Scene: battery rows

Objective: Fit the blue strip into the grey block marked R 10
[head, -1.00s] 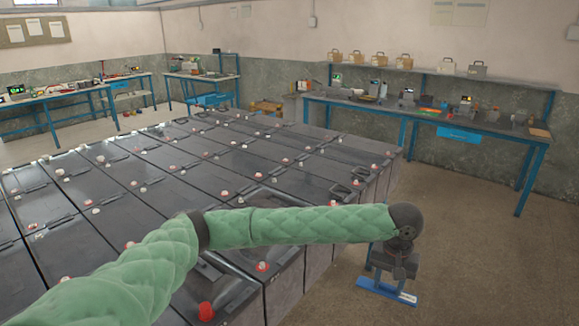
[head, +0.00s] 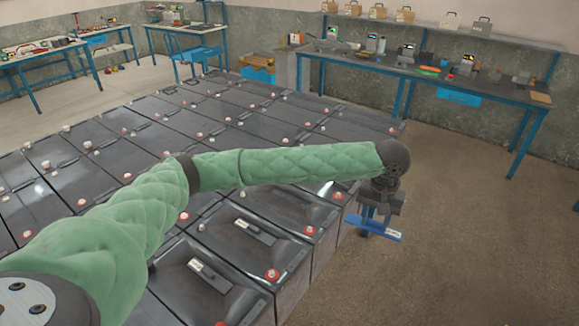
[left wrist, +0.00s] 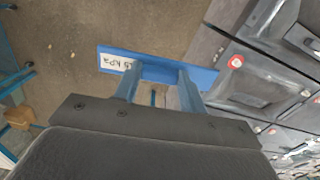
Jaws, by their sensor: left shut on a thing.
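My left gripper (head: 376,208) is shut on the blue strip (head: 389,233) and holds it level in the air, off the right side of the battery rows. In the left wrist view the strip (left wrist: 205,75) lies across both fingers (left wrist: 158,82), with a white label reading "kPa" near one end. Two small grey blocks with white labels lie on the near battery lids, one farther back (head: 254,232) and one nearer (head: 208,272). Their markings are too small to read, so I cannot tell which is R 10. My right gripper is out of view.
Rows of dark batteries (head: 222,246) with red and pale terminal caps fill the left and middle. A blue-legged workbench (head: 420,82) with instruments stands along the back wall. The floor (head: 470,230) at the right is clear.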

